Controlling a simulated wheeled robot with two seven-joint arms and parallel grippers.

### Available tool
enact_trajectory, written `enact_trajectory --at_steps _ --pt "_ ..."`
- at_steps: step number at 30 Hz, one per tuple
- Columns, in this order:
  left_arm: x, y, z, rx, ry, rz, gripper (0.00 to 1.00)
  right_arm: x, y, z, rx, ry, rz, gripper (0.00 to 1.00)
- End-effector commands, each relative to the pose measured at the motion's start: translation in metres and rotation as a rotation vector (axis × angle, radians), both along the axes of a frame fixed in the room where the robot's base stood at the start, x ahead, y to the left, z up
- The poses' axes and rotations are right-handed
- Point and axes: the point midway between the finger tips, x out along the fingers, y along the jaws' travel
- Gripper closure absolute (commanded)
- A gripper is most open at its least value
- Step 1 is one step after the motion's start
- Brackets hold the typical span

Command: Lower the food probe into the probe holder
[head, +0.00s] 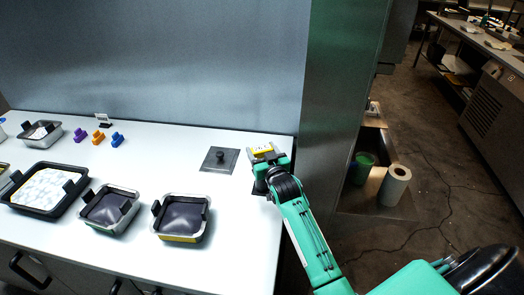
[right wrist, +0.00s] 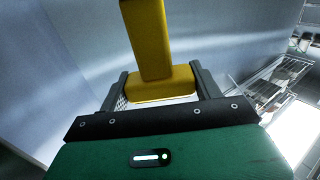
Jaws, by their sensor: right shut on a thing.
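My right gripper (head: 265,155) is above the right end of the white counter, near the wall. It is shut on the yellow food probe (head: 262,150). In the right wrist view the yellow handle (right wrist: 150,40) of the probe rises between the two dark fingers (right wrist: 162,84). The probe's lower end is hidden in both views. A dark piece (head: 259,188) shows on the counter just below the gripper; I cannot tell whether it is the probe holder, as the gripper and arm cover much of it. My left gripper is not in view.
A dark square plate with a knob (head: 219,159) lies left of the gripper. Two dark-lined pans (head: 182,237) (head: 110,229) and a black tray (head: 43,208) stand farther left. Small coloured pieces (head: 99,136) sit at the back. The counter (head: 245,235) is clear in front.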

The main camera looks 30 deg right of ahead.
Motion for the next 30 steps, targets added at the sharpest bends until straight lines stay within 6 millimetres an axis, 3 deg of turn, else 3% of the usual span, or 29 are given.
enact_trajectory --at_steps 5,6,10,22,30 --pt "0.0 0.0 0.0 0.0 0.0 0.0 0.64 0.0 0.0 -0.003 0.001 0.006 0.0 0.55" --pt "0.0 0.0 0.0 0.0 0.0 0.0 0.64 0.0 0.0 -0.003 0.001 0.006 0.0 0.33" --pt "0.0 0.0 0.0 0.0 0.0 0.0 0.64 0.0 0.0 -0.003 0.001 0.006 0.0 0.09" --pt "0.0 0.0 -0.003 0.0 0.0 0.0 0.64 -0.007 0.001 -0.004 0.001 0.005 0.0 0.09" --pt "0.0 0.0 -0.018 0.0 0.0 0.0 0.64 -0.051 0.006 -0.007 0.001 0.006 0.0 0.09"
